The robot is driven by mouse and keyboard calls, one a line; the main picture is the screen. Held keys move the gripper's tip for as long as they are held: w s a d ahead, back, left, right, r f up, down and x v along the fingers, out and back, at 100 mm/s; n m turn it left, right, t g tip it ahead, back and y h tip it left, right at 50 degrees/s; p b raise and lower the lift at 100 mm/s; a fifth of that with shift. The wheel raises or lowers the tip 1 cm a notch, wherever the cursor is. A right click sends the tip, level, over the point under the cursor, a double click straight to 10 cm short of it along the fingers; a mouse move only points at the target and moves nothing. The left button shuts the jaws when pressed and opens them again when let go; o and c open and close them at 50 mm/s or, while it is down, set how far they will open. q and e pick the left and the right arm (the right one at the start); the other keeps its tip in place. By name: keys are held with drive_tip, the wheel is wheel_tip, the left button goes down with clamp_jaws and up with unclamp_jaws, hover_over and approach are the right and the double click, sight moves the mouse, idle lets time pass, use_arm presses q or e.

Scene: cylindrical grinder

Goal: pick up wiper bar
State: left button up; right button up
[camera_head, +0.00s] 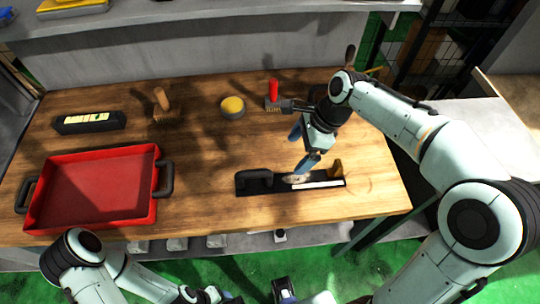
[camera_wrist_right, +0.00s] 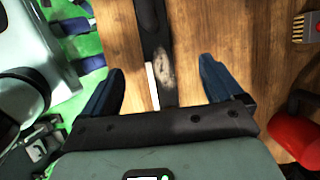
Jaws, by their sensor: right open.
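The wiper bar (camera_head: 262,184) is a long dark bar with a raised black grip at its left end, a pale strip along its right part and a tan block near its right end. It lies near the front of the wooden table. My right gripper (camera_head: 301,151) is open above its middle, with blue fingers. In the right wrist view the dark bar (camera_wrist_right: 150,28) runs between the spread fingers (camera_wrist_right: 160,78), and nothing is gripped. Part of the bar is hidden under the gripper's palm there. My left arm is at the bottom edge, away from the bar; its jaws do not show clearly.
A red tray (camera_head: 95,188) with black handles stands at the left. A black holder with pale pieces (camera_head: 88,122), a wooden-handled tool (camera_head: 161,99), a yellow-topped round tin (camera_head: 232,107) and a red-handled brush (camera_head: 273,92) stand behind. The table (camera_head: 200,155) is bare between tray and bar.

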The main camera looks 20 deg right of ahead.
drive_tip(key=b, duration=0.1)
approach(274, 182)
drive_tip(key=shift+w+a+f, duration=0.1)
drive_tip(key=shift+f, duration=0.35)
drive_tip(key=shift+w+a+f, duration=0.1)
drive_tip(key=shift+w+f, duration=0.05)
drive_tip(key=shift+f, duration=0.25)
drive_tip(key=shift+s+b+x, duration=0.15)
drive_tip(key=shift+b+x, duration=0.1)
drive_tip(key=shift+x, duration=1.25)
drive_tip(key=shift+s+b+x, duration=0.1)
drive_tip(key=shift+b+x, duration=0.15)
drive_tip(key=shift+x, duration=1.2)
drive_tip(key=shift+d, duration=0.1)
drive_tip(key=c, duration=1.6)
use_arm(q)
drive_tip(key=shift+s+f, duration=0.3)
drive_tip(key=shift+f, duration=0.25)
drive_tip(key=shift+s+f, duration=0.25)
drive_tip(key=shift+f, duration=0.25)
use_arm(e)
drive_tip(key=shift+c, duration=0.5)
drive_tip(key=shift+r, duration=0.2)
